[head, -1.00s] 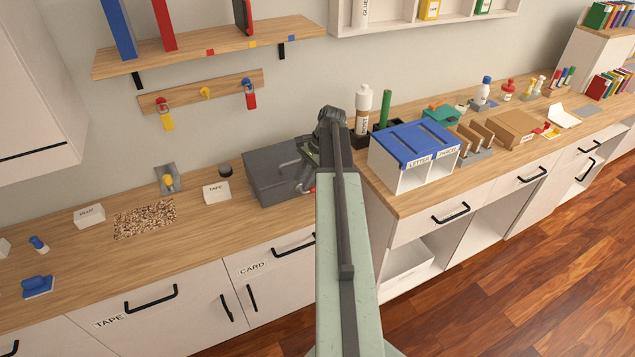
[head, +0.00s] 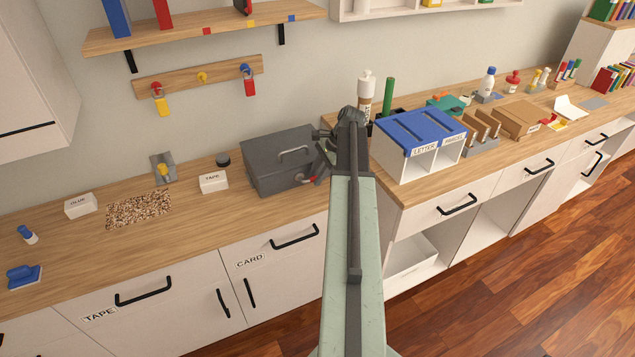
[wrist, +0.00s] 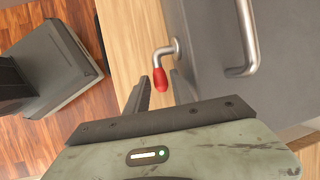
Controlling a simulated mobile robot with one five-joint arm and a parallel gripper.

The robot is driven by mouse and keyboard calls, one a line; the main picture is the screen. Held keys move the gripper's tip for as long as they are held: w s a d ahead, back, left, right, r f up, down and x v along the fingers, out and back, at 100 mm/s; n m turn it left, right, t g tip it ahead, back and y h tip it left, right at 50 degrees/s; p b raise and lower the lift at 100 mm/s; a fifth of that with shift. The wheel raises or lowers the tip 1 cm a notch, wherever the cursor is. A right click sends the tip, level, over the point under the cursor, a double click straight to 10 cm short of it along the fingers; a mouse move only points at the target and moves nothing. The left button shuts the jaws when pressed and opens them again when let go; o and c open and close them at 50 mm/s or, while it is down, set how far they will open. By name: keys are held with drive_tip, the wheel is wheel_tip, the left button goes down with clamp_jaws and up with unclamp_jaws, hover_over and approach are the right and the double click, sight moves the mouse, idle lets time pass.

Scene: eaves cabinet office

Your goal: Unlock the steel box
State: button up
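The steel box (head: 275,165) is dark grey and stands shut on the wooden counter, with a bar handle (head: 295,152) on its lid. A bent metal lever with a red tip (head: 312,180) sticks out low on its right part. In the wrist view the red-tipped lever (wrist: 160,78) points between my fingertips, beside the grey box wall (wrist: 205,85). My gripper (wrist: 161,84) is open, with gaps between the fingers and the lever. In the head view my arm hides part of the gripper. Whether the lever is touched is not clear.
A wall rack (head: 190,79) holds a yellow-tagged item (head: 160,102) and a red-tagged item (head: 249,84). The blue-topped letter tray (head: 420,135) stands right of my arm. A TAPE block (head: 213,182) sits left of the box. Bare counter lies before the box.

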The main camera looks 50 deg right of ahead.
clamp_jaws()
drive_tip(key=shift+r+p, duration=0.15)
drive_tip(key=shift+p, duration=0.15)
